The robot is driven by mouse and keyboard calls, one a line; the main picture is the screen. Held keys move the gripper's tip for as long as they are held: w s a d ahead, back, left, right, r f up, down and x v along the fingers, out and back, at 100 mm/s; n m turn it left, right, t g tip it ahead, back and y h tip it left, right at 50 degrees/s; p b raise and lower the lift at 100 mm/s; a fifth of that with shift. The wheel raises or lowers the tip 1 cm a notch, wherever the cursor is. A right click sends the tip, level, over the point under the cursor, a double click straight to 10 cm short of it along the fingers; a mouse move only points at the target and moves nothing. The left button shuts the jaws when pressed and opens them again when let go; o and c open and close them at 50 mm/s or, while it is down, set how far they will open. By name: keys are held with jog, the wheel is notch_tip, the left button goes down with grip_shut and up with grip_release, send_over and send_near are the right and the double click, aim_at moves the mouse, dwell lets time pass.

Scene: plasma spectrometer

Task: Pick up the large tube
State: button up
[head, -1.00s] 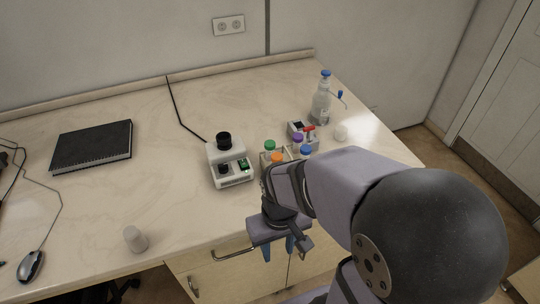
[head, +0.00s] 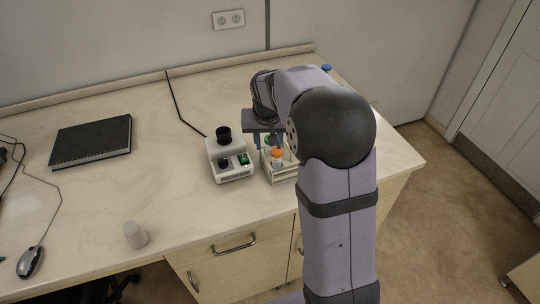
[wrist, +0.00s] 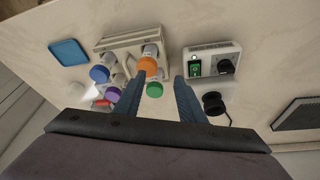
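A pale tube rack (head: 283,177) stands right of the mixer, partly hidden by my arm. In the wrist view the rack (wrist: 117,42) holds tubes with orange (wrist: 148,66), green (wrist: 154,90) and blue (wrist: 99,73) caps; purple (wrist: 113,95) and red (wrist: 101,103) caps show nearby. The orange-capped tube (head: 277,158) and green cap (head: 269,140) also show in the head view. I cannot tell which tube is the large one. My gripper (wrist: 161,78) is open above the rack, with the green cap seen between its fingers; contact is unclear.
A white mixer (head: 230,162) with a black cup stands close left of the rack. A blue tray (wrist: 68,53) lies on the rack's other side. A white cup (head: 135,234), notebook (head: 91,140) and mouse (head: 31,262) are farther left. The middle-left worktop is clear.

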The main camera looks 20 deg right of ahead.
aim_at(270, 151)
jog(key=shift+m, duration=0.3)
jog(key=shift+w+d+f+p, duration=0.45)
jog(key=shift+w+f+p, duration=0.15)
jog(key=shift+w+f, duration=0.4)
jog(key=shift+w+d+f+p, duration=0.4)
jog(key=shift+w+f+p, duration=0.25)
jog(key=shift+w+f, duration=0.35)
jog(key=shift+w+d+f+p, duration=0.45)
jog(key=shift+w+f+p, duration=0.15)
jog(key=shift+w+f, duration=0.35)
jog(key=shift+s+f, duration=0.1)
grip_shut()
